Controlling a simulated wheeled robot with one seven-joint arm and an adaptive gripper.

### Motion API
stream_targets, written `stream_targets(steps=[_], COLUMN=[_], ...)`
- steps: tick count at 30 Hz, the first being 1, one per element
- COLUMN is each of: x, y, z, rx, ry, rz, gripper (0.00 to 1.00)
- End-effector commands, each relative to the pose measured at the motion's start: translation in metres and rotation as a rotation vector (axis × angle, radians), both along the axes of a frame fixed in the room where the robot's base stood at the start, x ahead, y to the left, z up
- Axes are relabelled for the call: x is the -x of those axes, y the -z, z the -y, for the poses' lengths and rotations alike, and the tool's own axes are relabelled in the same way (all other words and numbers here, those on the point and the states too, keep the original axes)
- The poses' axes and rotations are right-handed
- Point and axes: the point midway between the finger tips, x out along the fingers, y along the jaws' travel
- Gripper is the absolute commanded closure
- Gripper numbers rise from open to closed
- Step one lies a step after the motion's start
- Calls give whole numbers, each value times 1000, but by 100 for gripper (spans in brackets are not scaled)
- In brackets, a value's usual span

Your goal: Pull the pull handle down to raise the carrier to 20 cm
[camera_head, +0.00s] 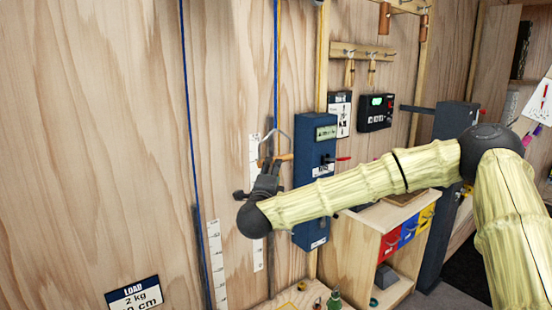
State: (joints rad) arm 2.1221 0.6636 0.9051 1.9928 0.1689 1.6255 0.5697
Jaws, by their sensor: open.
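The pull handle (285,157) is a short orange-brown bar under a grey bracket, at the lower end of the right blue rope (276,60). My gripper (268,163) is dark and open, at the left part of the handle, overlapping it in the picture. I cannot tell whether its fingers are around the handle or touch it. My gripper hides part of the handle. A second blue rope (190,110) runs down the wall at the left. A white scale (216,265) stands near its lower end. The carrier is not clearly visible.
A second white strip (257,200) is behind my gripper. A blue box (315,160) with a red lever is close to the right. A wooden cabinet (362,255) with coloured bins stands below my arm.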

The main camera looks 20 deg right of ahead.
Motion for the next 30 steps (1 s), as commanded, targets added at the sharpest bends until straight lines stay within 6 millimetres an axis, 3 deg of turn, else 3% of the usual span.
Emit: stream_targets(steps=[9, 15, 29, 30], x=[-47, -67, -75, -75], y=[-11, -12, -11, -11], z=[22, 31, 35, 35], rx=[2, 2, 2, 2], ry=[0, -1, -2, -2], rz=[0, -1, -1, -1], gripper=[56, 56, 56, 63])
